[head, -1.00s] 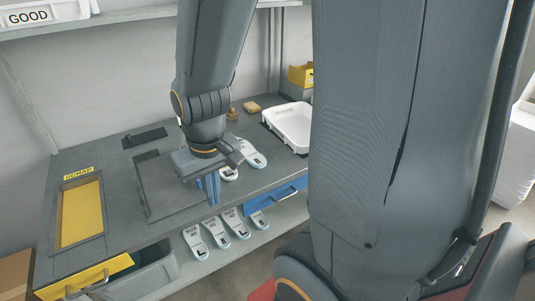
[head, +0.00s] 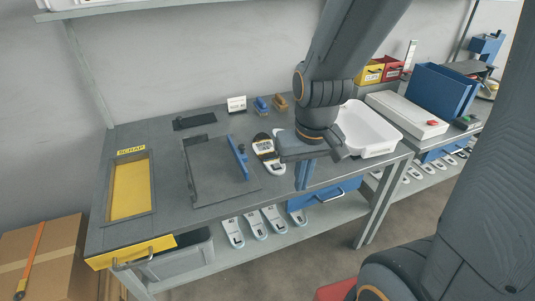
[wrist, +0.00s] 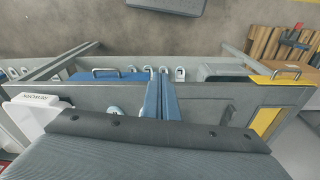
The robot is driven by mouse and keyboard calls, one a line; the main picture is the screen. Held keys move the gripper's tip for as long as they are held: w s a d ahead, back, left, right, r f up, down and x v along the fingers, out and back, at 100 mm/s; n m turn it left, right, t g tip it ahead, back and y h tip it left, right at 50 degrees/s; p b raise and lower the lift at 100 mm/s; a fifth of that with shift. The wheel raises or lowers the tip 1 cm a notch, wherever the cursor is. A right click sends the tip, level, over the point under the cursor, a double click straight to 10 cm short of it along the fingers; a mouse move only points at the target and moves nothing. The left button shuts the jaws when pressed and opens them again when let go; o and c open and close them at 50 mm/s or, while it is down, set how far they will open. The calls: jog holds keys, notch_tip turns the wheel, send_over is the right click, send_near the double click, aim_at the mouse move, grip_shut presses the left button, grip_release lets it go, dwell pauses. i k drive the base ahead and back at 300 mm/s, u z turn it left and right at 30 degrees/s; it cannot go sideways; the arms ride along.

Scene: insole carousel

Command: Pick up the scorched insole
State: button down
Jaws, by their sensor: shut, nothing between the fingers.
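Two insoles lie side by side on the bench, left of my gripper. The left one (head: 263,146) has dark, brownish areas and looks like the scorched one. The other (head: 275,163) is paler and partly hidden behind my wrist. My gripper (head: 303,186) points down over the bench's front part, right of both insoles and apart from them. Its blue fingers are together with nothing between them. In the wrist view the closed fingers (wrist: 159,82) stand in the middle, and a pale insole end (wrist: 114,112) shows just left of them, mostly hidden.
A white tray (head: 385,147) stands right of my wrist. A yellow scrap opening (head: 130,190) is at the bench's left. A dark recessed panel (head: 205,185) has a blue upright piece (head: 238,158) beside it. Several insoles (head: 253,224) lie on the lower shelf. A blue drawer (head: 325,194) is under the bench edge.

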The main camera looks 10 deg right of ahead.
aim_at(262, 145)
jog(key=k, duration=1.2)
jog(key=u, duration=0.85)
jog(key=i, duration=1.6)
jog(key=z, duration=0.8)
jog(key=i, duration=0.6)
jog(key=z, duration=0.45)
